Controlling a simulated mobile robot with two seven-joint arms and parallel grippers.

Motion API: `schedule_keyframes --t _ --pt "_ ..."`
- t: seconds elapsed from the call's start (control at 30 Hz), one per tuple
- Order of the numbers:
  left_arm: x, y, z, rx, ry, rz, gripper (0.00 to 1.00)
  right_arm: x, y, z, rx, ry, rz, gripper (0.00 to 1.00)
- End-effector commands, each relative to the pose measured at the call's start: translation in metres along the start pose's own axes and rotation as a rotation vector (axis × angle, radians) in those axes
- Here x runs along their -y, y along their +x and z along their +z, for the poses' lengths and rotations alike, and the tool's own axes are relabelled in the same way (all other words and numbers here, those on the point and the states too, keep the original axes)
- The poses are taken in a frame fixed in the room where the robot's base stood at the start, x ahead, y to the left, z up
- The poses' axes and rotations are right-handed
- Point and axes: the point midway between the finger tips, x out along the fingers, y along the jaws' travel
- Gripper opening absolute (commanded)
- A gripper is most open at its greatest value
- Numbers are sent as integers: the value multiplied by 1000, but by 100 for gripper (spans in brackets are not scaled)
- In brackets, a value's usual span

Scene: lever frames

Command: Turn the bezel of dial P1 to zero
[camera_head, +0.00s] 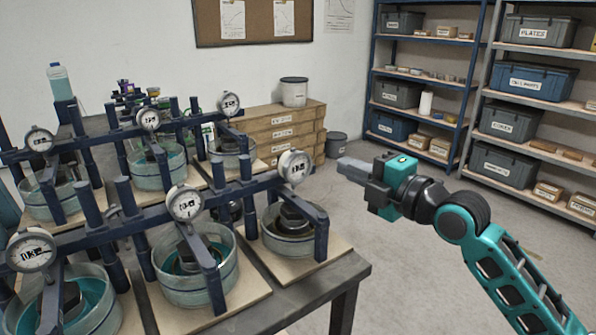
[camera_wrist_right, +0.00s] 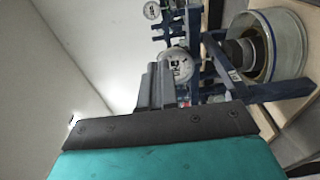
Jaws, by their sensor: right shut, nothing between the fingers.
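Several round white dial gauges sit on dark blue lever frames over glass tanks. The nearest dial to my right gripper is the front-row right dial (camera_head: 295,166); it also shows in the right wrist view (camera_wrist_right: 175,66), just beyond the fingertips. Other front-row dials are the middle dial (camera_head: 185,202) and the left dial (camera_head: 31,250). The faces carry small dark labels too blurred to read, so I cannot tell which is P1. My right gripper (camera_head: 345,167) is shut and empty, to the right of the right dial and apart from it. My left gripper is not in view.
Back-row dials (camera_head: 148,119) stand behind on a similar frame. The tanks (camera_head: 195,290) rest on boards on a dark table (camera_head: 335,276). Shelves (camera_head: 430,80) with bins and a stack of boxes (camera_head: 280,138) stand behind. The floor right of the table is clear.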

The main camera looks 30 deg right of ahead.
Motion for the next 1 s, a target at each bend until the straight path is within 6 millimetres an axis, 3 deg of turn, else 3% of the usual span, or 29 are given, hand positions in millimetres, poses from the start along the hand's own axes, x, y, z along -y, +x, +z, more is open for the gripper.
schedule_keyframes --t 0.17,0.6,1.0 --pt "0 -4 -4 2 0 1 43 -3 11 1 -1 3 4 0" --pt "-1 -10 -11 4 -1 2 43 -1 62 0 -3 -2 0 0" --pt "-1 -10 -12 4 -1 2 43 -2 71 1 0 -1 6 0"
